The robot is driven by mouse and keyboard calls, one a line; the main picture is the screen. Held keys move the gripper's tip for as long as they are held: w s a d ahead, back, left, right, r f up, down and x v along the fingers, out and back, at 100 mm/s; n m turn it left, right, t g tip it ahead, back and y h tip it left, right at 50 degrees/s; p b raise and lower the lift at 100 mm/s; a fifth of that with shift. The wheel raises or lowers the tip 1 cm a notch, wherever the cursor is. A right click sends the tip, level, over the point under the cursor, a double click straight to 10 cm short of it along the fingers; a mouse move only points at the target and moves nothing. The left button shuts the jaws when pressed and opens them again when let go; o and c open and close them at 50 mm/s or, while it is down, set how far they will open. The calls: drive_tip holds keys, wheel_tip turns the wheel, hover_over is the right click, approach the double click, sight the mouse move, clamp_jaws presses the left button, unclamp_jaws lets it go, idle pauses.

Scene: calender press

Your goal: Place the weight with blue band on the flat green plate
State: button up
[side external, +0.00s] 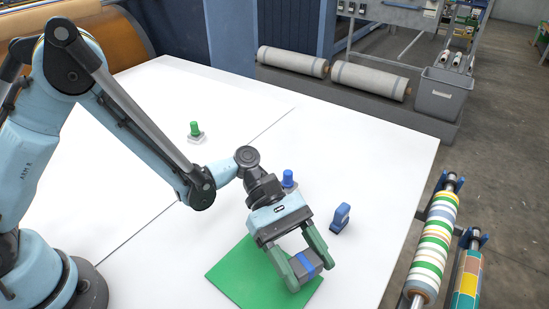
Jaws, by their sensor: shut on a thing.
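The weight with blue band (305,266) is a dark grey block with a blue stripe around its middle. My gripper (304,268) is shut on it, one green finger on each side. The flat green plate (238,273) lies on the white table, and the gripper and weight are over its right part. From this one view I cannot tell whether the weight touches the plate or is held just above it. Part of the plate is hidden behind the gripper and weight.
A blue-knobbed piece (288,179) stands behind my wrist, partly hidden. A green-knobbed piece (195,131) stands farther back on the white table (372,163). Striped rolls (435,243) are beyond the table's right edge.

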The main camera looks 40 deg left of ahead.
sight(303, 274)
drive_tip(key=shift+w+f, duration=0.1)
drive_tip(key=shift+f, duration=1.9)
drive_tip(key=shift+f, duration=0.15)
drive_tip(key=o, duration=1.4)
drive_tip(key=shift+o, duration=0.2)
